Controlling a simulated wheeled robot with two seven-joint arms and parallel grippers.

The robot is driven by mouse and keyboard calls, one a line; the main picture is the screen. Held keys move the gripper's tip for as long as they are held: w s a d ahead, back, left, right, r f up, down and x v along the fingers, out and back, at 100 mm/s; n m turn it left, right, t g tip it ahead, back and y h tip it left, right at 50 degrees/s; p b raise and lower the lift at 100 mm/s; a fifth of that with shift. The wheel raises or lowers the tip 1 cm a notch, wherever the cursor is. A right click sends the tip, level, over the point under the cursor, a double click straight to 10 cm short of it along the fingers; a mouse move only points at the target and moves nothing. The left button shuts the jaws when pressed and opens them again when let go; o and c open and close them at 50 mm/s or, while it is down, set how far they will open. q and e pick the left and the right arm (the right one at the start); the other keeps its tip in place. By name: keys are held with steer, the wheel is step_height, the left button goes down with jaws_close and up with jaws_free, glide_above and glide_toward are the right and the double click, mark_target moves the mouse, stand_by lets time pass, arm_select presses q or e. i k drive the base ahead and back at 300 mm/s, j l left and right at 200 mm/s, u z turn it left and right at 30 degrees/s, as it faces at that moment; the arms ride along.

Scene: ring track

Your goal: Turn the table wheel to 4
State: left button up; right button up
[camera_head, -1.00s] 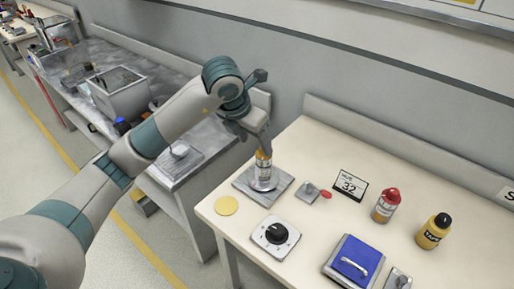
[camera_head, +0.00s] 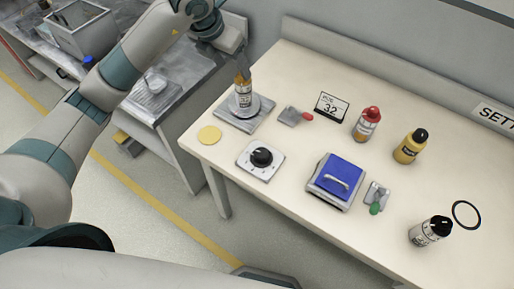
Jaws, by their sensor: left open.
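The table wheel is a black round knob (camera_head: 261,157) on a white square plate, near the front left of the cream table. Marks run around the knob, too small to read. My left gripper (camera_head: 241,72) points down at the back left of the table, behind the wheel and apart from it. My right gripper is not in view.
The bottle stands on a grey square plate (camera_head: 228,119). Several bottles and a green-handled lever (camera_head: 376,197) stand to the right.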

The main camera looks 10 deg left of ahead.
mark_target(261, 157)
steer(key=k+l+u, duration=0.15)
steer(key=l, duration=0.2)
steer(key=l+u, duration=0.15)
steer(key=l, duration=0.2)
steer(key=k+l+u, duration=0.15)
steer(key=l, duration=0.2)
steer(key=k+l+u, duration=0.15)
steer(key=l, duration=0.15)
